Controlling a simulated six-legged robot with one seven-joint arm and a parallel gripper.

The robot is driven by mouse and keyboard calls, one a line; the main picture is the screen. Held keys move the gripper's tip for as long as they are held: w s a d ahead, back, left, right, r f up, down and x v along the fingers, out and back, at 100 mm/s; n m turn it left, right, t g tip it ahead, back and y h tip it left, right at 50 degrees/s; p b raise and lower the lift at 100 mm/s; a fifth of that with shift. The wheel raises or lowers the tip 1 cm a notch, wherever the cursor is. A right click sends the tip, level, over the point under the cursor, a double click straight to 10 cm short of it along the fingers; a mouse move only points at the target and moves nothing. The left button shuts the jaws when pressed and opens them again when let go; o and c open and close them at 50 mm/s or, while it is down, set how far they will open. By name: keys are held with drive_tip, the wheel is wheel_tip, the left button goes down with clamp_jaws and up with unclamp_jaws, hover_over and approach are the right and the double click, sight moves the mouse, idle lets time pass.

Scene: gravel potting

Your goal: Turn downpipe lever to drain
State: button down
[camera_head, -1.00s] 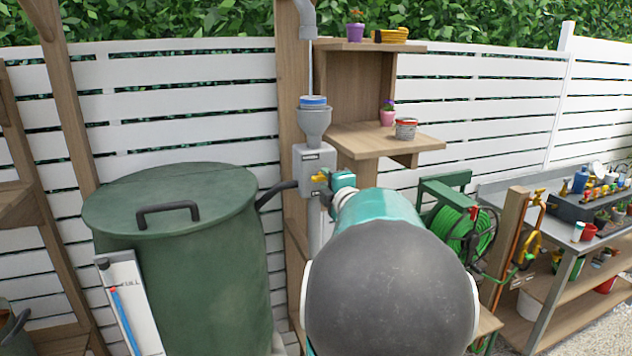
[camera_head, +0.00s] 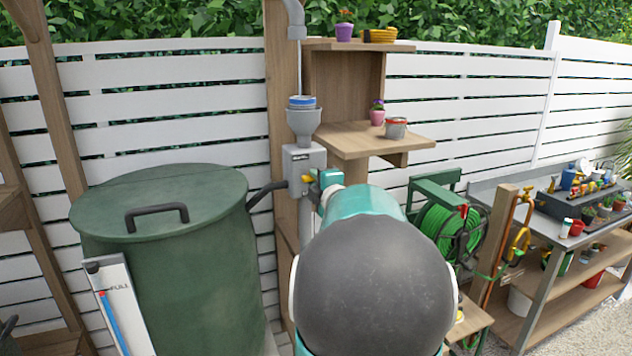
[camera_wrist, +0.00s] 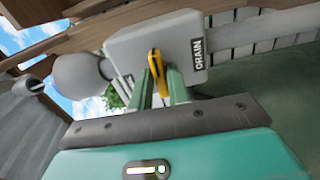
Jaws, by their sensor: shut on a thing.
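The grey downpipe box (camera_head: 303,160) is fixed to the wooden post under a grey funnel (camera_head: 303,122). Its small yellow lever (camera_head: 308,179) is on the front, mostly covered by my gripper (camera_head: 318,187) in the head view. In the wrist view the yellow lever (camera_wrist: 155,70) stands between the two green fingers of my gripper (camera_wrist: 161,84), which is shut on it. A dark DRAIN label (camera_wrist: 197,54) is on the box to the right of the lever. The lever's far end and pivot are partly hidden.
A green lidded barrel (camera_head: 170,260) stands left of the box, joined by a dark hose (camera_head: 265,192). A wooden shelf (camera_head: 370,138) is at the right. A green hose reel (camera_head: 445,235) and a potting bench (camera_head: 545,240) stand farther right.

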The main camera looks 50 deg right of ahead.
drive_tip(key=shift+f+m, duration=0.1)
drive_tip(key=shift+m, duration=8.6)
drive_tip(key=c, duration=1.5)
unclamp_jaws()
drive_tip(key=shift+o, duration=0.2)
drive_tip(key=shift+s, duration=0.1)
drive_tip(key=v, duration=1.3)
drive_tip(key=shift+s+a, duration=0.2)
drive_tip(key=shift+s, duration=0.1)
